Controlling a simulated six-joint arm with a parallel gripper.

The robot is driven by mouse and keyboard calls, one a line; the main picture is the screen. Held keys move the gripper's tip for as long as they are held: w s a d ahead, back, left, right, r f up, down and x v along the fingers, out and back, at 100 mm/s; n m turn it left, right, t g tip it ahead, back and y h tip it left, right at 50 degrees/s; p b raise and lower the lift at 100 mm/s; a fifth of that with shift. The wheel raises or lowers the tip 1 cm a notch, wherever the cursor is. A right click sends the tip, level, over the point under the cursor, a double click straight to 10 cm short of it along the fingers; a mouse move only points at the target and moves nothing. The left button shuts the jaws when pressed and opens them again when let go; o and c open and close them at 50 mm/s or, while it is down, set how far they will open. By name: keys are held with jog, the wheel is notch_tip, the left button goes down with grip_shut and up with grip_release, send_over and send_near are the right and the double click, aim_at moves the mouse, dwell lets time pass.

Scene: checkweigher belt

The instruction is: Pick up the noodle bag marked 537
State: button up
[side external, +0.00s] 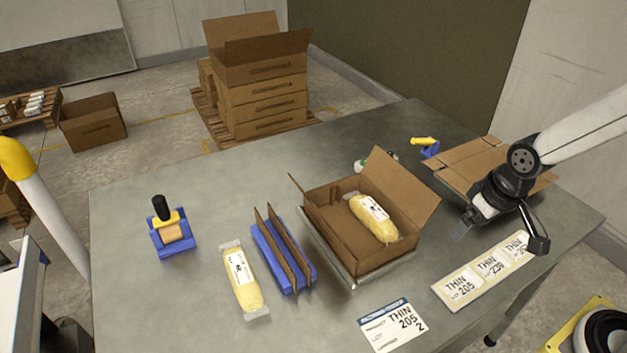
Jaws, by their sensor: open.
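One yellow noodle bag (241,283) in clear wrap with a white label lies on the table at front left. Another yellow noodle bag (368,226) with a white label lies inside the open cardboard box (402,253) in the middle of the table. The print on both labels is too small to read, so I cannot tell which bag is marked 537. My gripper (501,234) is open and empty, above the right part of the table, right of the box and apart from both bags.
A blue holder with upright cardboard dividers (268,262) stands between the loose bag and the box. Flattened cardboard (455,163) lies behind my gripper. A THIN 205 card (393,326) and a label strip (455,291) lie in front.

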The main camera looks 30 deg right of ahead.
jog(key=shift+w+v, duration=0.55)
jog(key=shift+v, duration=1.9)
jog(key=t+y, duration=0.1)
jog(key=t, duration=0.1)
send_over(245, 276)
jog(key=s, duration=0.2)
jog(key=shift+m, duration=0.3)
jog(key=f, duration=1.6)
jog(key=shift+s+d, duration=0.2)
jog(key=shift+d, duration=0.05)
jog(key=shift+x, duration=1.35)
jog(key=shift+f, duration=0.15)
jog(key=shift+x, duration=2.5)
